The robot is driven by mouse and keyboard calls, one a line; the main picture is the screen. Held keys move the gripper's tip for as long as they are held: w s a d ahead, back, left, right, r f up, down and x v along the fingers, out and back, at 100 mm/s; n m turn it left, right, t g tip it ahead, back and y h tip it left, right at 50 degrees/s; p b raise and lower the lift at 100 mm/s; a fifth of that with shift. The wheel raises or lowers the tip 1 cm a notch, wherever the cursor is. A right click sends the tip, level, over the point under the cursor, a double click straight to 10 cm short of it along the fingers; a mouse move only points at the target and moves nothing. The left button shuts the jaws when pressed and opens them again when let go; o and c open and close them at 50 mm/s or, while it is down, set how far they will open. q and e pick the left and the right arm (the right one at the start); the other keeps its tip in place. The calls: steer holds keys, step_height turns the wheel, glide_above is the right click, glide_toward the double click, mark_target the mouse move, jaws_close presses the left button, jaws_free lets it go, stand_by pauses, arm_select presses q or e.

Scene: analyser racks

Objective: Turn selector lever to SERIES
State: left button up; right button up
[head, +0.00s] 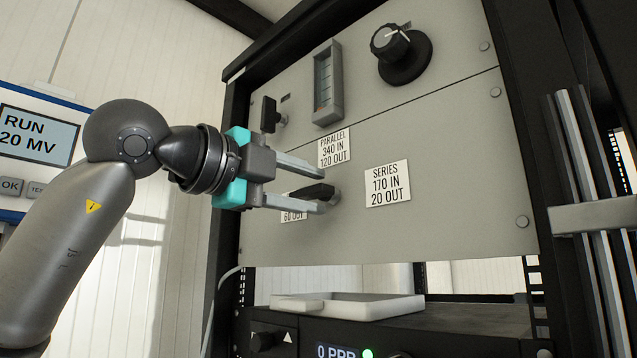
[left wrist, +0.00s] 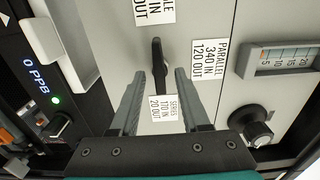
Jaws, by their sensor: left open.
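The black selector lever (head: 314,191) stands on the grey panel (head: 440,130), its handle pointing left toward a partly hidden label (head: 290,216) ending in "60 OUT". The PARALLEL label (head: 334,148) is above it and the SERIES label (head: 388,184) to its right. My left gripper (head: 322,188) is open at the panel, one finger above the lever and one below. In the left wrist view the lever (left wrist: 158,62) lies between the open fingertips (left wrist: 160,75), seemingly with a gap on both sides. The SERIES label (left wrist: 164,108) shows between the fingers. My right gripper is not in view.
A white tray (head: 390,308) sits below. A "RUN" display (head: 38,133) is at the left. Black rack posts flank the panel.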

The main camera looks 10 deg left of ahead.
arm_select(q)
steer(key=shift+x, duration=1.15)
jaws_close()
